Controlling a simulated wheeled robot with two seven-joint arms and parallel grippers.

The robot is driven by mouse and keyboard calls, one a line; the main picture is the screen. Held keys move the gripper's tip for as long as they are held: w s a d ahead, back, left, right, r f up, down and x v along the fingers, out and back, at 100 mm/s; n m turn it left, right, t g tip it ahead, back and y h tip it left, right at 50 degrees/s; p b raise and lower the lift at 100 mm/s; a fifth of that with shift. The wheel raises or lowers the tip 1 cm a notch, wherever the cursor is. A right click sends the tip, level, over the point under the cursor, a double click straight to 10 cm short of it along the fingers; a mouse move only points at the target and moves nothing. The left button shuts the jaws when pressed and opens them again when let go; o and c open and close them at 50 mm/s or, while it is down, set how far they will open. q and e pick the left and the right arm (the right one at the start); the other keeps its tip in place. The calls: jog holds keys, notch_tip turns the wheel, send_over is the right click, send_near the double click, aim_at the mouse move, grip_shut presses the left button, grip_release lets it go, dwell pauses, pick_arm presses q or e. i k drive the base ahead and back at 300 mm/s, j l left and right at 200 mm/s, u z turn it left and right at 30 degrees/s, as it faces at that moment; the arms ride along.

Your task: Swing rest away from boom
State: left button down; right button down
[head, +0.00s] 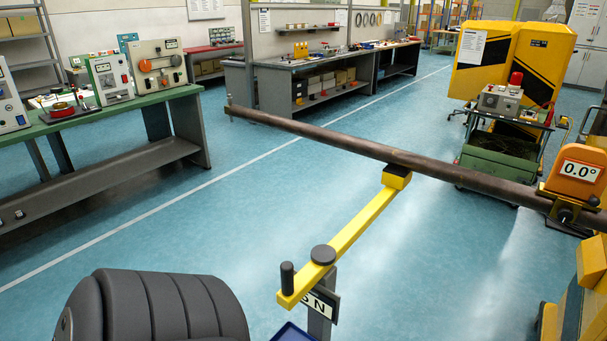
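The boom (330,138), a long brown pipe, runs from the far left to an orange housing at the right. The rest (350,231) is a yellow swing arm below it. Its dark-topped end block (397,180) sits directly under the boom and looks in contact with it. The arm is pivoted at a round dark knob (323,254) on a grey post. A black upright handle (287,278) stands at its near end. Neither of my grippers is in view.
The orange housing (575,178) reads 0.0°. A green cart (504,150) stands behind the boom at right. A dark ribbed, chair-like shape (155,305) fills the front left, with a blue edge (293,333) beside the post. The floor left of the rest is clear.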

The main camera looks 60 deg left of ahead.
aim_at(324, 257)
jog(key=j, duration=2.55)
jog(key=k+u, duration=0.05)
jog(key=k, duration=0.05)
